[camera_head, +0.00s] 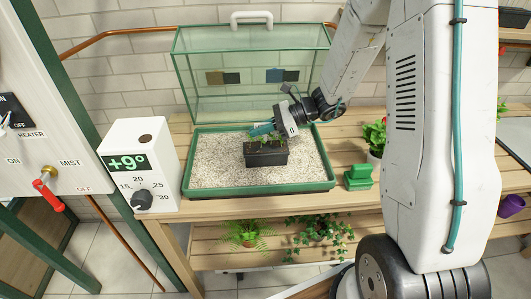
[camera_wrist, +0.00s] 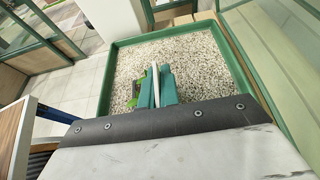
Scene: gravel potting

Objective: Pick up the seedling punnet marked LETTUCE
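A black seedling punnet (camera_head: 266,155) with small green seedlings shows in the head view, at the middle of the gravel tray (camera_head: 312,187). No lettering on it is readable. My gripper (camera_head: 262,129) reaches in from the upper right, with its teal fingers at the punnet's top back edge. In the wrist view the fingers (camera_wrist: 157,88) are close together, with an upright white strip, like a label, between them. Green leaves (camera_wrist: 133,92) show just left of the fingers. The rest of the punnet is hidden behind my gripper there. I cannot tell whether the punnet touches the gravel.
A raised glass lid (camera_head: 215,100) stands behind the tray. A small green object (camera_head: 359,177) and a potted plant (camera_head: 376,140) are right of the tray.

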